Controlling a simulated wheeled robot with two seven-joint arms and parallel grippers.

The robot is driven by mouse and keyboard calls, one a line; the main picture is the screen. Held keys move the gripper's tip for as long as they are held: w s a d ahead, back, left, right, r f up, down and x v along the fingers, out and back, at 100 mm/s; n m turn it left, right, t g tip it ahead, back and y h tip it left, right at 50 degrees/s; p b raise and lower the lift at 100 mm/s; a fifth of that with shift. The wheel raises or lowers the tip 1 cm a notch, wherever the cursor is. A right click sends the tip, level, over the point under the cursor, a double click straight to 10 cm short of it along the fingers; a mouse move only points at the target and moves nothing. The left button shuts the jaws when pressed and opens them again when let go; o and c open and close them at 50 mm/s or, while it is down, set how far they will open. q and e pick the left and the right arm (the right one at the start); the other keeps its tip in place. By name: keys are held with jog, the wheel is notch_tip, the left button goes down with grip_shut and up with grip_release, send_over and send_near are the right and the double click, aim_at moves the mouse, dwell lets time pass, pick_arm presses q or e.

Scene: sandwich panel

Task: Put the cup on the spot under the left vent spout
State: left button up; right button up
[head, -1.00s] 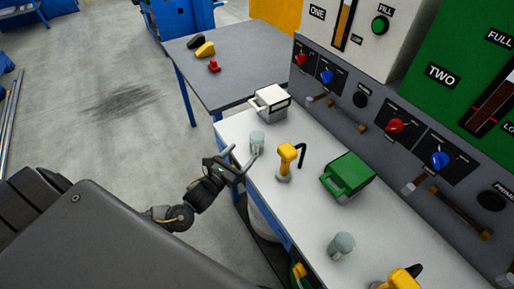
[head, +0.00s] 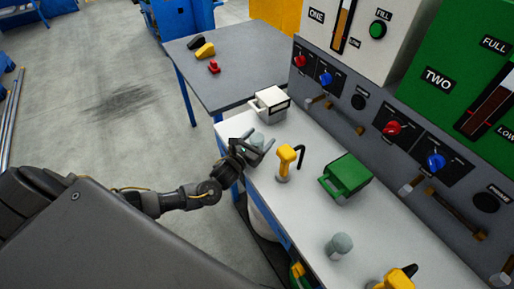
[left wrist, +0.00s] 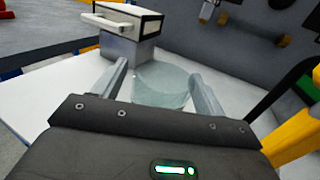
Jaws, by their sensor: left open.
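A clear, greyish cup (head: 257,140) stands upright near the left end of the white counter. In the left wrist view the cup (left wrist: 160,84) stands between the two fingers of my left gripper (left wrist: 161,76). My left gripper (head: 262,143) is open around the cup, with a finger on either side; I cannot tell whether they touch it. A brownish pipe with a grey end (head: 318,99) juts from the grey panel behind the counter; I cannot tell whether it is the left vent spout. No marked spot is clearly visible below it. My right gripper is out of view.
A white handled box (head: 269,104) stands just behind the cup. A yellow tool with a black hook (head: 286,162) stands to its right, then a green box (head: 347,176). A second clear cup (head: 340,245) stands near the counter's front. A grey table (head: 225,65) adjoins beyond.

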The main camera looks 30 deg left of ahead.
pick_arm(q)
jog(key=shift+w, duration=0.25)
jog(key=c, duration=1.1)
jog(key=shift+c, duration=0.2)
jog(key=shift+r, duration=0.5)
notch_tip(320, 180, up, 3)
jog(key=shift+s+d+f, duration=0.1)
jog(key=shift+s+f, duration=0.05)
jog(key=shift+f, duration=0.05)
jog(key=shift+s+d+r+p, duration=0.3)
jog(key=shift+s+d+r, duration=0.65)
jog(key=shift+s+r, duration=0.9)
jog(key=shift+s+d+r+p, duration=0.35)
jog(key=shift+s+d+r, duration=0.8)
jog(key=shift+s, duration=1.15)
jog(key=shift+s+d+r+p, duration=0.3)
jog(key=shift+s+d+r, duration=0.45)
jog(key=shift+s+r, duration=1.15)
